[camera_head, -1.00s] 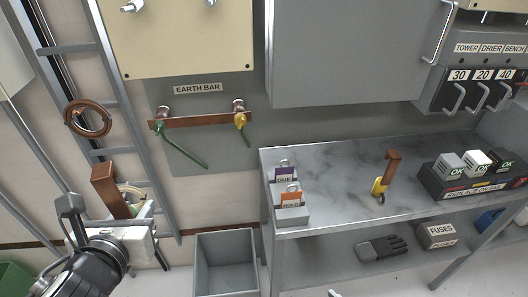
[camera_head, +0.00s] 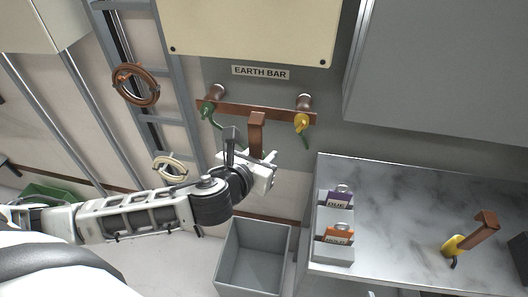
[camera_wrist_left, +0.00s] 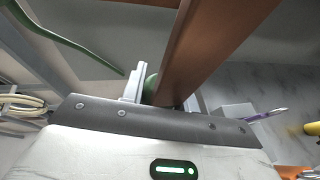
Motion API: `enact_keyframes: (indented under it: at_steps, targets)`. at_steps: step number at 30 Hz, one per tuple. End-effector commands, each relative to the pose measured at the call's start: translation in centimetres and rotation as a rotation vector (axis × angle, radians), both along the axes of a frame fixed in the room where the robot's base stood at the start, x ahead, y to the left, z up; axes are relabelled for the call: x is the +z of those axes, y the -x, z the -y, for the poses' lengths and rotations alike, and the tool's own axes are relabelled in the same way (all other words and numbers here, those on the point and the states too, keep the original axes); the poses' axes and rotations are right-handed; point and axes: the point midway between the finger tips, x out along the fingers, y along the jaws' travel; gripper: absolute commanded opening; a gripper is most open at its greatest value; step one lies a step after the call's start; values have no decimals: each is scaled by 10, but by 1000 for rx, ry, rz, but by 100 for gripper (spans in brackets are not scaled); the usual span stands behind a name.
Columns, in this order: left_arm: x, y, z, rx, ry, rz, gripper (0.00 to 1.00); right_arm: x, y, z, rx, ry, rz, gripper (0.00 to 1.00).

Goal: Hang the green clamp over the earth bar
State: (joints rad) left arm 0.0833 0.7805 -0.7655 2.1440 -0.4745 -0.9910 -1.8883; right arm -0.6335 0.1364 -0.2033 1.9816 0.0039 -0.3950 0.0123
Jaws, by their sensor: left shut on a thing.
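The earth bar (camera_head: 280,116) is a copper strip on two round posts under the "EARTH BAR" label. My left gripper (camera_head: 258,164) is shut on the green clamp, just below and in front of the bar. The clamp's copper hook (camera_head: 257,131) points up, and its bent top overlaps the bar between the posts; I cannot tell whether it touches. The clamp's green part is mostly hidden by the gripper; a bit of green (camera_wrist_left: 150,88) shows behind the copper strip (camera_wrist_left: 205,50) in the left wrist view. My right gripper is not in view.
A green lead (camera_head: 208,112) is at the bar's left end and a yellow one (camera_head: 301,123) at its right. A grey bin (camera_head: 254,258) stands below. At right, a bench (camera_head: 390,200) holds padlocks and a yellow clamp (camera_head: 454,244). A ladder is at left.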

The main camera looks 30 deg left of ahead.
Motion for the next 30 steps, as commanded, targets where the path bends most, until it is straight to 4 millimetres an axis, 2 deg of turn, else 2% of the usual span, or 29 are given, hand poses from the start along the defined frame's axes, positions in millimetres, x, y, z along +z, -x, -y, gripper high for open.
enact_keyframes:
  at_steps: [3,7,30]
  targets:
    - [-13,-9,-7,1,-5,2,0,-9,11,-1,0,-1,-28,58]
    - [-14,-15,-8,2,-4,3,0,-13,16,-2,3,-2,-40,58]
    - [-15,-73,-23,2,-4,4,0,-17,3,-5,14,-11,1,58]
